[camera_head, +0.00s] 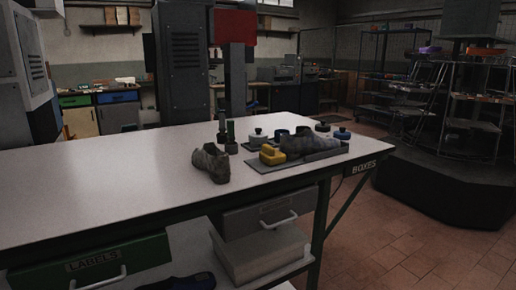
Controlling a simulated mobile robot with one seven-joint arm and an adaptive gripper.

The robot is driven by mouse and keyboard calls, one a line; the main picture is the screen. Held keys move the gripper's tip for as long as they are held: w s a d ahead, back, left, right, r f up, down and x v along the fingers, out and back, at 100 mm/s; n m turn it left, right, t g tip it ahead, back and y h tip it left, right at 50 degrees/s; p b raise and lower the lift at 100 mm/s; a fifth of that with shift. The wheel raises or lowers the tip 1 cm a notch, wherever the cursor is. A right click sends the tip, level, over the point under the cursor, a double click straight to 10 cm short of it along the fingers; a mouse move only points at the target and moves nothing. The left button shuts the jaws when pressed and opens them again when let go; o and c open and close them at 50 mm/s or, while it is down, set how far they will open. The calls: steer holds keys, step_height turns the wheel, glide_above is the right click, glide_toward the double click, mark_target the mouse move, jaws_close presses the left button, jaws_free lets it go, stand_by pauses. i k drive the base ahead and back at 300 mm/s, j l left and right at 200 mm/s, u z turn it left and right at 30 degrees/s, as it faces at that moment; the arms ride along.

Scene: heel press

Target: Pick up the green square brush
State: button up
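Two small upright things stand close together behind the grey shoe, towards the far edge of the white table (100,172). The right one (231,129) has a dark green upper part over a dark brown base and may be the green square brush; its shape is too small to be sure. The left one (221,124) is similar, also dark, and partly overlaps it. The grey shoe (211,164) stands just in front of them. My gripper is not in view, so its state and distance from these things do not show.
A grey tray (262,165) to the right bears a yellow block-like thing (272,156) and a second shoe (311,144). Several pots stand behind, including a pale green one (258,136) and a blue one (342,134). The table's left half is bare.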

mark_target(231, 137)
steer(key=i+l+u, duration=0.15)
steer(key=i+l, duration=0.15)
steer(key=i+l+u, duration=0.3)
steer(key=i+l, duration=0.2)
steer(key=l, duration=0.25)
steer(key=i+l+u, duration=0.15)
steer(key=l, duration=0.25)
steer(key=i+l+u, duration=0.15)
steer(key=l, duration=0.3)
steer(key=i, duration=0.1)
